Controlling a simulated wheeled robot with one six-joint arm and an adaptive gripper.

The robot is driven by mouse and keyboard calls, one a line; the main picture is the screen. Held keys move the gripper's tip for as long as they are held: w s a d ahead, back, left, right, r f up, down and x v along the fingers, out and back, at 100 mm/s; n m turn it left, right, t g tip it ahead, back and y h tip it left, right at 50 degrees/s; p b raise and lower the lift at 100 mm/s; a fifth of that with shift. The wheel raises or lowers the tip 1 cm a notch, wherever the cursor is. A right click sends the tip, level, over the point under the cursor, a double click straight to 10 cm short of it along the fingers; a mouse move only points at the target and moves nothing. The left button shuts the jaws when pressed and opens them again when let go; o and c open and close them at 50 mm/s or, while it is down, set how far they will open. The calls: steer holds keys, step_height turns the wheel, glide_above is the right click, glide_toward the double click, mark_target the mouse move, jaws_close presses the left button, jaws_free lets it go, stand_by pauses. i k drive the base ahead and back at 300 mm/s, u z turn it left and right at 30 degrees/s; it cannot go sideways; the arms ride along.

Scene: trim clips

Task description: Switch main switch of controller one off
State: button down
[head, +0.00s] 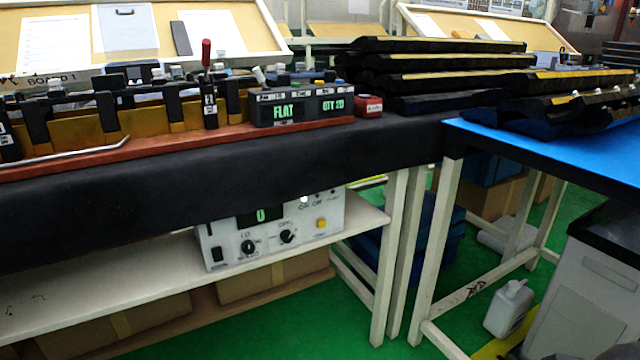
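A white controller box (226,232) stands on the white shelf under the black-covered bench. Its dark display (262,215) shows a lit "0", and its upper edge is partly hidden by the bench front. A black switch (217,254) sits at the lower left of its front face; its position is too small to tell. Two black knobs (248,247) (287,236) and a yellow button (321,223) are to the right of it. A small white light shows near the "ON OFF" marking. No label naming it controller one is readable. My gripper is not in view.
The bench's black front (200,185) overhangs the shelf (110,285). On top are a wooden fixture with clips and a box reading "FLAT" and "QTY 20" (300,104). White table legs (395,260) stand right of the shelf. A grey bin (590,290) is at far right.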

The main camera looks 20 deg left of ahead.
mark_target(217, 251)
steer(key=u, duration=1.35)
